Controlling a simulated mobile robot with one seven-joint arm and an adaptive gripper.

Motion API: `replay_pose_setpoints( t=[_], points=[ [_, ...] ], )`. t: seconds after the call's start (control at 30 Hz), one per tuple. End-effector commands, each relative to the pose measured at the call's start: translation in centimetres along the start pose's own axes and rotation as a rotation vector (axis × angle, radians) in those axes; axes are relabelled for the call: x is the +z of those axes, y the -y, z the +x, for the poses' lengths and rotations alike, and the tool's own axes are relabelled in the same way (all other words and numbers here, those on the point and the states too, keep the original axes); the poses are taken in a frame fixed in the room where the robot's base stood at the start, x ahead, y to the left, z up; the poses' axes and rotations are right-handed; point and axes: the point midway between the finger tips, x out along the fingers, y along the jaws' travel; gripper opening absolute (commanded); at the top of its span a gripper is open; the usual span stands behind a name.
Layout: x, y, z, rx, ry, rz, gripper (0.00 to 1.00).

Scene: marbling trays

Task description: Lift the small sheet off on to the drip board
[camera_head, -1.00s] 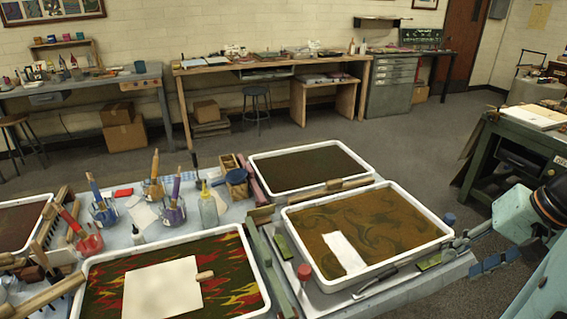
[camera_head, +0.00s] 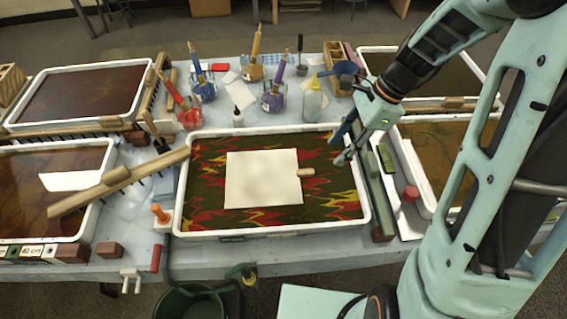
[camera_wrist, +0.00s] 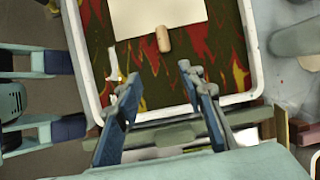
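A cream sheet (camera_head: 255,180) lies flat in the middle tray (camera_head: 181,200), on red, yellow and dark green marbling. A short wooden grip (camera_head: 306,173) sits at its right edge; sheet (camera_wrist: 150,12) and grip (camera_wrist: 163,38) also show in the wrist view. A narrower white sheet (camera_head: 72,181) lies in the left tray, partly behind a wooden bar. My gripper (camera_head: 340,147) is open and empty above the middle tray's right side. In the wrist view its fingers (camera_wrist: 163,82) are spread, apart from the grip. I cannot tell which thing is the drip board.
A long wooden bar (camera_head: 120,182) slants across the left tray's edge. Jars with brushes (camera_head: 273,98) and a squeeze bottle (camera_head: 312,100) stand behind the middle tray. A green rail (camera_head: 375,190) runs along its right. A green bucket (camera_head: 190,303) stands below the front edge.

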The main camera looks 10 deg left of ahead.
Motion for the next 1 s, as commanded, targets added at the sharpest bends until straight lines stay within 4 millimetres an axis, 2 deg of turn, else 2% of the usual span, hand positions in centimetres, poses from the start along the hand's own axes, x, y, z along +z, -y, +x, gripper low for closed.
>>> replay_pose_setpoints(
  t=[0.1, 0.2, 0.4, 0.67, 1.0],
  points=[
    [1.4, 0.1, 1.1, 0.015, 0.013, 0.035, 0.36],
    [1.7, 0.1, 2.1, 0.02, 0.017, 0.047, 0.36],
    [1.8, 0.1, 5.3, 0.021, 0.017, 0.047, 0.36],
    [1.8, 0.2, 7.4, 0.019, 0.016, 0.045, 0.36],
    [1.7, 0.7, 11.8, 0.019, 0.016, 0.046, 0.36]
  ],
)
